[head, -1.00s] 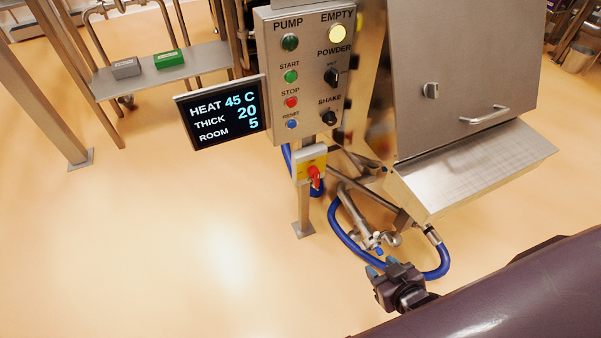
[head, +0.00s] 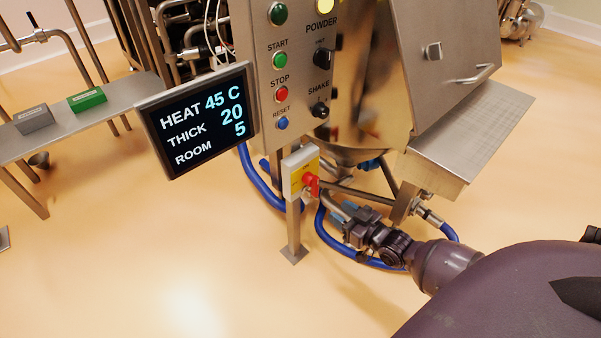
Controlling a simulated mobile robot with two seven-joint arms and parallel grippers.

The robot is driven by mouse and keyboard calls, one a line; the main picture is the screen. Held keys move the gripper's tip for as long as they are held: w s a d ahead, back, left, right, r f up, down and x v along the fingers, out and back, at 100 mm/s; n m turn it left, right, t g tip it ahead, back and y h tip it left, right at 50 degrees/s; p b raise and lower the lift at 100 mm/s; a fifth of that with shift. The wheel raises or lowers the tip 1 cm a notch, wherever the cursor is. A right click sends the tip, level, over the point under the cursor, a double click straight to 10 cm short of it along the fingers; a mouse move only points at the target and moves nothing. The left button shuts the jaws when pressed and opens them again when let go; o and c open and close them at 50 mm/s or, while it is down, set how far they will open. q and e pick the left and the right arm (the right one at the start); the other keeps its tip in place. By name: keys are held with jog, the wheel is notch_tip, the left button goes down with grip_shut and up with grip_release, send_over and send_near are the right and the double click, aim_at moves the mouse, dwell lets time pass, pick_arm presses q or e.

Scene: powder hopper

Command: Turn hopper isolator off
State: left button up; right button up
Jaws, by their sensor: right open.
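The hopper isolator is a small yellow-faced box (head: 301,173) with a red rotary handle (head: 311,184), on a steel post below the control panel. The handle looks tilted from this angle; I cannot tell its exact setting. My right gripper (head: 343,214) is open, to the right of and a little below the red handle. It looks empty and apart from the handle, with its fingers pointing toward the post. My left gripper is not in view.
The control panel (head: 262,75) with buttons and knobs stands above the isolator, with a display screen (head: 198,119) at its left. Blue hoses (head: 330,244) loop behind my right gripper. The steel hopper (head: 440,60) is at right. Floor at front left is clear.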

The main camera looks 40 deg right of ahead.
jog(key=t+b, duration=0.1)
jog(key=b, duration=0.1)
send_near(318, 181)
jog(key=w, duration=0.1)
jog(key=shift+m+h, duration=0.3)
jog(key=w, duration=0.3)
jog(key=w+b, duration=0.1)
jog(key=w, duration=0.2)
jog(key=w+a+b, duration=0.1)
jog(key=w, duration=0.3)
jog(key=shift+f, duration=0.35)
jog(key=shift+w+a+r, duration=0.1)
jog(key=shift+w+r, duration=0.05)
jog(key=shift+w, duration=0.65)
jog(key=c, duration=0.5)
jog(key=shift+c, duration=0.2)
